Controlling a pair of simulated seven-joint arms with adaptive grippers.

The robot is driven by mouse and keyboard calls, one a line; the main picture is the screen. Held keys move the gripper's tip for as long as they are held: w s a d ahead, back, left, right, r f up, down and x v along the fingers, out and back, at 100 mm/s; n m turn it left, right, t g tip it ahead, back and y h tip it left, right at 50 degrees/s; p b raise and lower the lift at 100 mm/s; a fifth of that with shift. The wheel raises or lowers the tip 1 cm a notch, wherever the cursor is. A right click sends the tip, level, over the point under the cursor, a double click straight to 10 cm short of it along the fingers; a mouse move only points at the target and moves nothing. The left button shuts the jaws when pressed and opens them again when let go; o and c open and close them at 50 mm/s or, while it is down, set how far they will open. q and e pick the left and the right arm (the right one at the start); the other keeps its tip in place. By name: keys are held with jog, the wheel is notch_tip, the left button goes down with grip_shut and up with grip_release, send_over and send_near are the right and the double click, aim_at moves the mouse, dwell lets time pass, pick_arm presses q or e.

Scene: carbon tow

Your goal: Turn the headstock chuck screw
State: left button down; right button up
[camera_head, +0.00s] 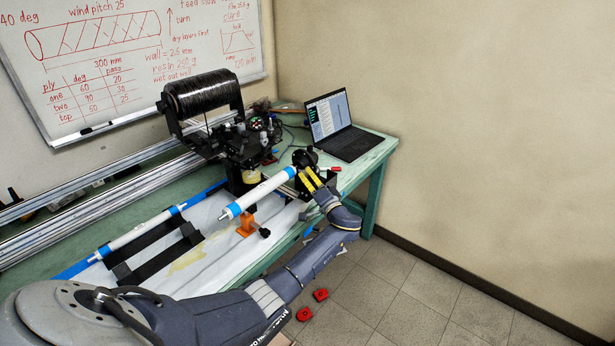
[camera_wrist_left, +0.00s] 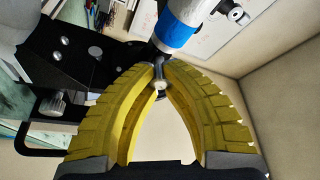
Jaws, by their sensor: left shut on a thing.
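My left gripper (camera_head: 312,178) has yellow ribbed fingers and is at the black headstock (camera_head: 304,157), at the right end of a white tube (camera_head: 260,193) with blue bands. In the left wrist view the fingertips (camera_wrist_left: 160,72) close on the small metal chuck screw (camera_wrist_left: 160,86), whose end shows between them. The tube's blue-banded end (camera_wrist_left: 174,33) is just beyond the tips. The headstock's black plate (camera_wrist_left: 95,50) is to the left. The fingers hide the rest of the screw. My right gripper is not in view.
An orange stand (camera_head: 245,226) with a black knob is under the tube's left half. A second white tube (camera_head: 140,233) lies on a black rack. A black spool (camera_head: 203,95) and an open laptop (camera_head: 341,126) are behind. Red pieces (camera_head: 305,314) lie on the floor.

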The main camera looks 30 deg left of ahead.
pick_arm(q)
jog(key=shift+s+a+f+m+h, duration=0.1)
jog(key=shift+s+f+m+h, duration=0.1)
jog(key=shift+f+m+h, duration=0.15)
jog(key=m+h, duration=0.1)
jog(key=m, duration=0.2)
jog(key=m+h, duration=0.1)
jog(key=m, duration=0.2)
jog(key=shift+r, duration=0.2)
jog(key=m, duration=0.1)
jog(key=m+g+h, duration=0.1)
jog(key=m, duration=0.1)
jog(key=m+g, duration=0.1)
jog(key=m, duration=0.1)
jog(key=shift+a+r+h, duration=0.1)
jog(key=shift+r+h, duration=0.15)
jog(key=shift+h, duration=0.1)
jog(key=m+g, duration=0.1)
jog(key=m, duration=0.1)
jog(key=m+g, duration=0.1)
jog(key=m, duration=0.2)
jog(key=shift+w+r+g, duration=0.15)
jog(key=shift+r+g, duration=0.05)
jog(key=shift+g, duration=0.2)
jog(key=m+g, duration=0.3)
jog(key=shift+w+m, duration=0.1)
jog(key=shift+m, duration=0.25)
jog(key=shift+r, duration=0.1)
